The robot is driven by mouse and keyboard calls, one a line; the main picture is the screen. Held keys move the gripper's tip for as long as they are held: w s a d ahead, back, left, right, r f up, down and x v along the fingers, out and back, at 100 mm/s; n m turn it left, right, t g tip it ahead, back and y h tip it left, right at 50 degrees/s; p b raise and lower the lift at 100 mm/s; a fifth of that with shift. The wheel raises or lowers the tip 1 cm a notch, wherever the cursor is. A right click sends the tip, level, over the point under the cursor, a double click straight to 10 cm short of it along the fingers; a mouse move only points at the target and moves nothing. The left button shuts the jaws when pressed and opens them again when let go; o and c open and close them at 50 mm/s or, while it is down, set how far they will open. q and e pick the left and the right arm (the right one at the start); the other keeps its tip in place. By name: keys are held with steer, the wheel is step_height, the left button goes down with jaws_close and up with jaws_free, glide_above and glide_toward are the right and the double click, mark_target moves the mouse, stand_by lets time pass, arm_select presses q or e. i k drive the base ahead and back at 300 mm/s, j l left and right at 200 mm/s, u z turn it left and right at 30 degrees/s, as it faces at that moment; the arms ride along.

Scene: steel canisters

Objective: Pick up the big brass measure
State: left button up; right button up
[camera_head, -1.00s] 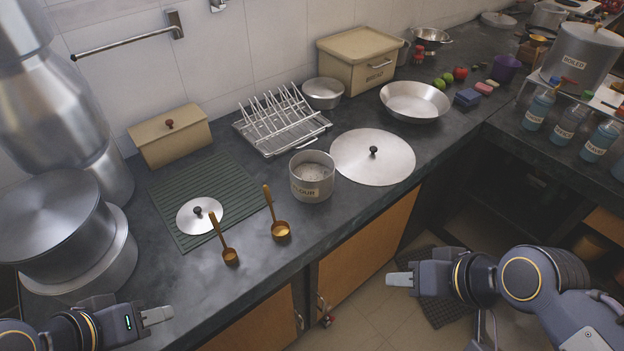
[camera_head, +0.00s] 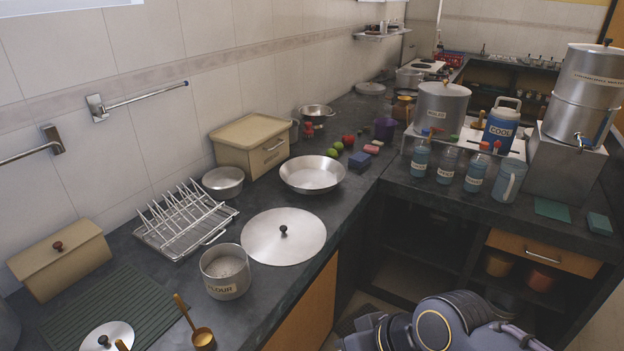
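A brass measure (camera_head: 203,338) lies on the dark counter near its front edge, at the bottom of the head view. Its handle points up and left towards the green ribbed mat. A second brass measure shows only its handle tip (camera_head: 122,346) at the bottom edge; its bowl is out of frame. In the earlier frame the right-hand measure's bowl looks the larger. My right gripper (camera_head: 352,342) is at the bottom edge, right of the measures and apart from them, partly cut off; its opening cannot be made out. My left gripper is out of view.
A flour canister (camera_head: 226,272) stands just right of the visible measure. A large flat lid (camera_head: 284,237) lies behind it, and a wire rack (camera_head: 185,222) stands further left. A small lid (camera_head: 106,338) rests on the ribbed mat (camera_head: 130,305). A wide pan (camera_head: 312,175) sits further back.

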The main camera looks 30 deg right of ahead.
mark_target(203, 338)
steer(key=i+l+u, duration=0.1)
steer(key=l+u, duration=0.15)
steer(key=u, duration=0.2)
steer(key=l+u, duration=0.2)
steer(key=u, duration=0.3)
